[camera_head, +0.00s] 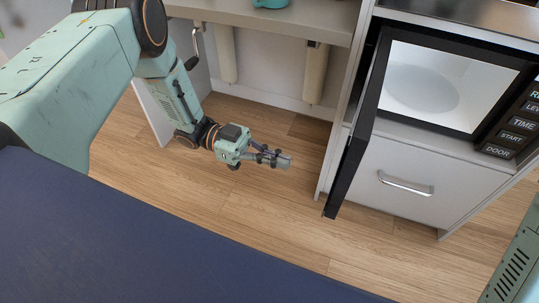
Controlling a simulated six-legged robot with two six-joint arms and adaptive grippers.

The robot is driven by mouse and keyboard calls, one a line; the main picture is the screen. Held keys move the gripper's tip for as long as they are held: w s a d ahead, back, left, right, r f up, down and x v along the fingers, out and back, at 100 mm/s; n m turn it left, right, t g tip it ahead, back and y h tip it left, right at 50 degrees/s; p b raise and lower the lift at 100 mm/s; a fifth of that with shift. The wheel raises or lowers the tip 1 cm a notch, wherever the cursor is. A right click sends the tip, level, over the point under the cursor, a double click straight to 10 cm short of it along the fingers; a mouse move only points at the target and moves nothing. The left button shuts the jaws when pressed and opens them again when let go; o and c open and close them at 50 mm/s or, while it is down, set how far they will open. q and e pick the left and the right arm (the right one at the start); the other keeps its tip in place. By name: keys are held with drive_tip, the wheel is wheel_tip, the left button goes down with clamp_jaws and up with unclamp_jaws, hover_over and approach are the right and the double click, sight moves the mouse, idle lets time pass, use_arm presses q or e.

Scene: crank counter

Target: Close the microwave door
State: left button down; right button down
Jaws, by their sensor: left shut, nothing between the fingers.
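The microwave (488,75) sits in the cabinet at the right, with its lit white inside and round plate in view. Its black door (358,130) stands wide open, swung out to the left of the opening and seen nearly edge-on. My left gripper (287,159) is shut and empty, left of the door and apart from it, above the wood floor. My right gripper is not in view; only a green part of my body shows at the lower right edge.
Below the microwave is a white drawer with a metal handle (405,184). A button panel (515,128) is right of the microwave opening. At the left stands a counter (285,21) with a crank (197,40) on its side. Wood floor (270,205) is clear around my gripper.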

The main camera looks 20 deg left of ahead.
use_arm(q)
drive_tip(key=d+b, duration=0.1)
drive_tip(key=d, duration=0.8)
drive_tip(key=shift+s+b, duration=0.15)
drive_tip(key=shift+b, duration=0.25)
drive_tip(key=shift+d, duration=0.2)
